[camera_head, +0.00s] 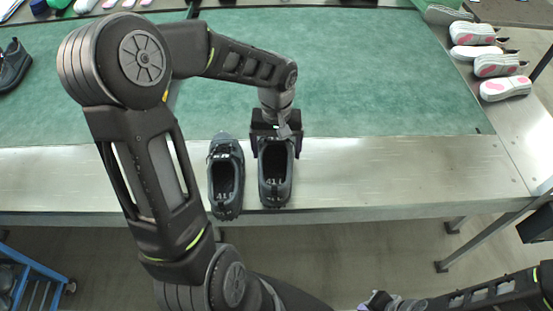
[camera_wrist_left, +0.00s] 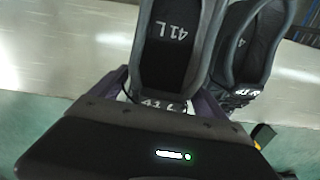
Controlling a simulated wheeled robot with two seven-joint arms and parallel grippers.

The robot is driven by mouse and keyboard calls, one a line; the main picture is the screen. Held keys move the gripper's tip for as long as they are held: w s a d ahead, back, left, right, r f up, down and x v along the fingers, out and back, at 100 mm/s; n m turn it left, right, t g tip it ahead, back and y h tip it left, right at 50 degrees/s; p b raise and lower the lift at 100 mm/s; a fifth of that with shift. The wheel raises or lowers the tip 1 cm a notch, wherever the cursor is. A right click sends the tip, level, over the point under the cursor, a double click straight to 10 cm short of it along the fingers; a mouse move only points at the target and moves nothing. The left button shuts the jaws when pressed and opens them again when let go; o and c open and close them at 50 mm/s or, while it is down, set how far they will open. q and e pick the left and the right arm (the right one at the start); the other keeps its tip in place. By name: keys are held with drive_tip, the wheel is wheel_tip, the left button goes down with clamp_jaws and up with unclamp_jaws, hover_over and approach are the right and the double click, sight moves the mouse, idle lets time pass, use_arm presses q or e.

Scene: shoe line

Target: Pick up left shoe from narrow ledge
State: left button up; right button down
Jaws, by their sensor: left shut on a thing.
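Two dark shoes stand side by side on the narrow metal ledge (camera_head: 400,172). The left shoe (camera_head: 275,178), at the right in the head view, has its far end at my left gripper (camera_head: 277,143). In the left wrist view the left shoe (camera_wrist_left: 172,60) carries the mark "41 L". My left gripper (camera_wrist_left: 150,100) is shut on the left shoe; its fingertips are mostly hidden. The other shoe (camera_head: 225,180) stands just to the left, apart from the gripper. It also shows in the left wrist view (camera_wrist_left: 262,40). My right gripper (camera_head: 385,302) is partly cut off at the bottom edge.
A green mat surface (camera_head: 350,70) lies behind the ledge and is mostly clear. Several pale shoes with pink patches (camera_head: 500,65) stand at the far right. Another dark shoe (camera_head: 12,65) is at the far left. A blue frame (camera_head: 38,280) stands on the floor.

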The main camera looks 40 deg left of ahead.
sight(277, 139)
use_arm(q)
drive_tip(key=shift+r, duration=2.05)
